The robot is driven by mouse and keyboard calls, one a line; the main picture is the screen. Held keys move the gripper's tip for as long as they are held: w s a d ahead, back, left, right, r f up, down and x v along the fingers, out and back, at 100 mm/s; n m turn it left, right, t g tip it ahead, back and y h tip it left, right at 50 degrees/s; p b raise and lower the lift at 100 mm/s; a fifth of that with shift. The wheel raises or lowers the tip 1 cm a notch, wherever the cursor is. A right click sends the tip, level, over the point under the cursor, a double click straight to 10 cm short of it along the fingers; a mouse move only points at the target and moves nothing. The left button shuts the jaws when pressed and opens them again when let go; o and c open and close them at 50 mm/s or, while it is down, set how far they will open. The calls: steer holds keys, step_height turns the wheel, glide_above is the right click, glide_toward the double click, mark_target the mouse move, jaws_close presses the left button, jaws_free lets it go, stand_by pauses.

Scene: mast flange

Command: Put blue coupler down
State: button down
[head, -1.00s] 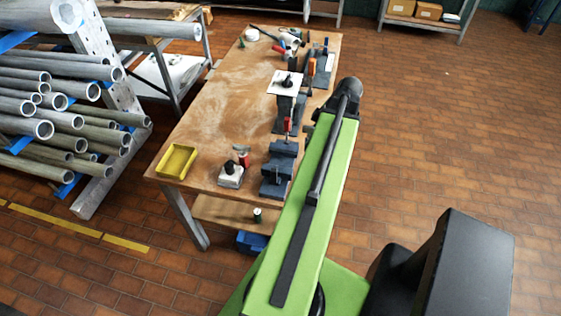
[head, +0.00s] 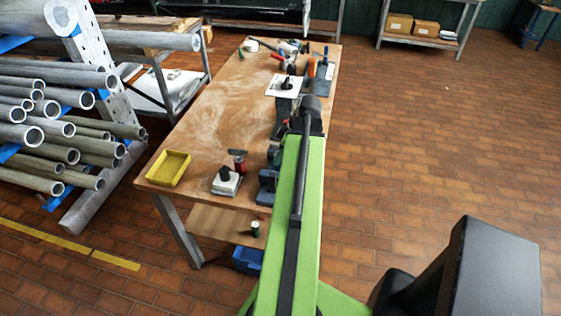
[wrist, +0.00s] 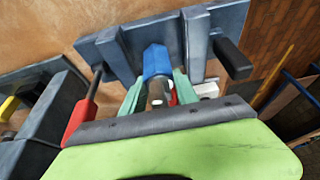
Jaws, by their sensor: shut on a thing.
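The blue coupler (wrist: 157,62) shows in the wrist view, upright in the picture between the two green fingers of my gripper (wrist: 158,82), which is shut on it. Beyond it are a blue-grey vise-like fixture's two upright plates (wrist: 196,42), one on each side of the coupler. I cannot tell whether the coupler touches the fixture. In the head view my green arm reaches over the right side of the wooden workbench (head: 215,105) and hides the gripper and the coupler.
A red-handled tool (wrist: 80,120) is close at the left in the wrist view. On the bench are a yellow tray (head: 168,168), a white-based device (head: 226,181), a white plate (head: 284,86) and several tools at the far end. A pipe rack (head: 108,110) stands left. The bench's left-middle is clear.

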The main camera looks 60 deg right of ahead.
steer(key=shift+f, duration=0.45)
steer(key=c, duration=1.2)
jaws_free()
steer(key=shift+r+p, duration=0.45)
steer(key=shift+p, duration=0.05)
steer(key=p+v, duration=1)
steer(key=v, duration=0.1)
steer(key=shift+s+r, duration=0.15)
